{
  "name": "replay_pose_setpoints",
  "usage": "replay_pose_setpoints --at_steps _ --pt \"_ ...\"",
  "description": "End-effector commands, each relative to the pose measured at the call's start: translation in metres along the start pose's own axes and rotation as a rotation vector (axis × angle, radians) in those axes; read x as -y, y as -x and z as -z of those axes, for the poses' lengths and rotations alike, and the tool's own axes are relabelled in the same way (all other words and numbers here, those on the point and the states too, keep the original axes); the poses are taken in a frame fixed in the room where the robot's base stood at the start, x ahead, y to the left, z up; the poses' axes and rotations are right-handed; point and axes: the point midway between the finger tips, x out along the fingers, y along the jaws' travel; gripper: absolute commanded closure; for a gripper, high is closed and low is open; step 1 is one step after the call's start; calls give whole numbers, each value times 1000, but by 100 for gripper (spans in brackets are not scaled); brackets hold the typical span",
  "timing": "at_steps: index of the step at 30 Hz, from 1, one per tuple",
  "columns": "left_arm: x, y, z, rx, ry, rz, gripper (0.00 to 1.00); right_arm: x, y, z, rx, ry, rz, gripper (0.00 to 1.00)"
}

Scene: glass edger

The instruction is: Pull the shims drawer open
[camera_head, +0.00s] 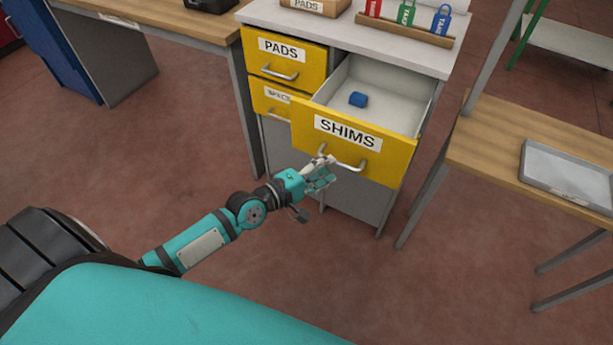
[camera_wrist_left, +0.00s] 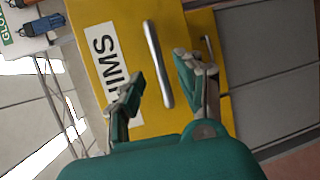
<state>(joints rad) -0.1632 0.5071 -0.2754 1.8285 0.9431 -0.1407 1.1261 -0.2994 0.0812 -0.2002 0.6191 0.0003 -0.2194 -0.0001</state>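The SHIMS drawer (camera_head: 396,158) stands pulled out of the cabinet, with its yellow front towards me and its white inside showing. A blue block (camera_head: 358,99) lies inside it. My left gripper (camera_head: 326,172) is at the left end of the drawer's metal handle (camera_head: 352,166). In the left wrist view the two fingers (camera_wrist_left: 158,78) are spread apart, with the handle (camera_wrist_left: 157,62) showing between them and the SHIMS label (camera_wrist_left: 103,62) beside it. I see no finger closed on the handle; whether one touches it I cannot tell. My right gripper is not in view.
The PADS drawer (camera_head: 285,63) and another labelled drawer (camera_head: 268,99) on the left are shut. Padlocks in a wooden rack (camera_head: 400,29) stand on the cabinet top. A wooden table (camera_head: 490,146) with a grey tray (camera_head: 568,174) is to the right. Open floor lies before the cabinet.

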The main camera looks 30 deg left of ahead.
Motion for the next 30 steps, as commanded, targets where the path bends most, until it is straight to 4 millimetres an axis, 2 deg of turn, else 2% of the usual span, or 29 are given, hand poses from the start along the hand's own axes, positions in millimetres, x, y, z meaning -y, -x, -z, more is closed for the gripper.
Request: replay_pose_setpoints --at_steps 1,6,12,30 --pt "1 13 -1 2 -1 4 64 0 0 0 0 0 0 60" --pt "1 47 -1 3 -1 5 64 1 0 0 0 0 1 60" --pt "0 70 0 1 1 2 64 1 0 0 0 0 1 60" --pt "0 74 0 1 1 0 64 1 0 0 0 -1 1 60"
